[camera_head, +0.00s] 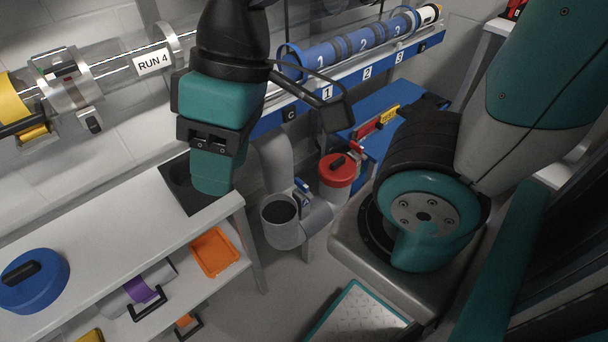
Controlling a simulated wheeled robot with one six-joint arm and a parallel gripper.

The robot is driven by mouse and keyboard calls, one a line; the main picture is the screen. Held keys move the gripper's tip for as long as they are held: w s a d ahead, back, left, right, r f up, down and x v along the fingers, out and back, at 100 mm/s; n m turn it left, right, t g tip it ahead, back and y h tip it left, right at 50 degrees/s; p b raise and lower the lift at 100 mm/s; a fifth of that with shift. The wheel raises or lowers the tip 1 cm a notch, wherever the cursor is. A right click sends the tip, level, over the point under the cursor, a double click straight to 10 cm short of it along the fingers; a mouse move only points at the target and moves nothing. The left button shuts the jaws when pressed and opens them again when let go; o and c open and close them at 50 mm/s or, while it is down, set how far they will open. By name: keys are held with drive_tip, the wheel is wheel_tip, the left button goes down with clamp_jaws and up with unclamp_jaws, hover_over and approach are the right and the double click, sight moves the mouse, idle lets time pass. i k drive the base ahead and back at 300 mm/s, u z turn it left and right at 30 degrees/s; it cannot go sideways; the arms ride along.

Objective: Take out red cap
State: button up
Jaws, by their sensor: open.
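The red cap (337,170) is round with a dark handle bar on top. It sits on the upright end of a grey pipe, right of the picture's middle. My gripper (325,100) is open and empty, with its dark fingers reaching right from the teal and black wrist. In the picture it shows above the cap, apart from it, in front of the blue rail. The exact gap between the fingers is hard to make out.
An open grey pipe end (282,218) stands left of the red cap. A white table (120,233) at the left bears a blue cap (35,280); an orange tray (214,253) is on the shelf below. A blue numbered tube (350,45) lies along the wall.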

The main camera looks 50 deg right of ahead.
sight(336, 170)
drive_tip(key=u, duration=0.05)
drive_tip(key=i, duration=0.35)
drive_tip(key=z, duration=1.45)
